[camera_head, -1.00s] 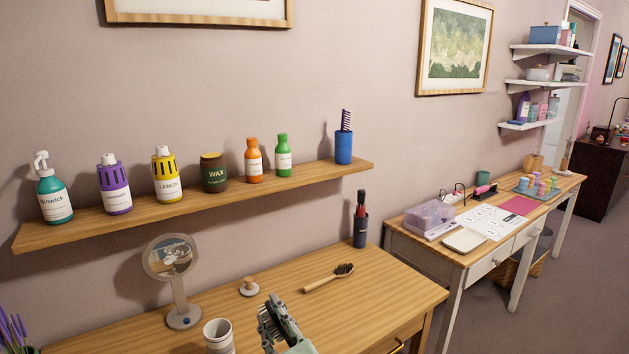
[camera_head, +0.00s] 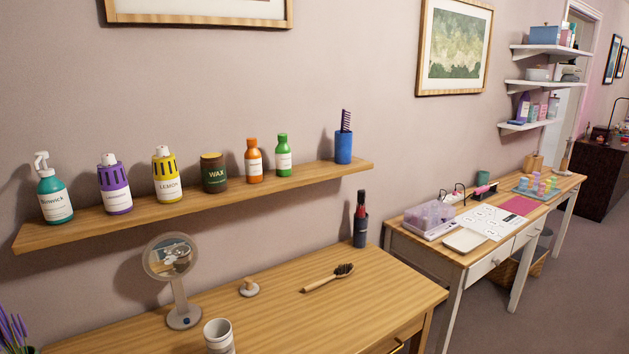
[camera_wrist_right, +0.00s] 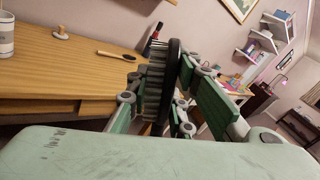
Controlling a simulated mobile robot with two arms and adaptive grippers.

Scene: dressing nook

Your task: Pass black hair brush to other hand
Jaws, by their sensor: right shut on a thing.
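The black hair brush (camera_wrist_right: 171,80) shows in the right wrist view, upright, with its dark oval back to the right and grey bristles to the left. My right gripper (camera_wrist_right: 158,88) is shut on it, with green fingers on both sides of the brush head. The brush's handle is not clearly seen. The brush and my right gripper do not show in the head view. My left gripper is in neither view.
A wooden brush (camera_head: 328,279), a round mirror (camera_head: 171,259), a white cup (camera_head: 218,337), a small knobbed item (camera_head: 249,287) and a dark holder (camera_head: 360,230) stand or lie on the wooden table (camera_head: 300,320). A shelf (camera_head: 200,209) with several bottles is above.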

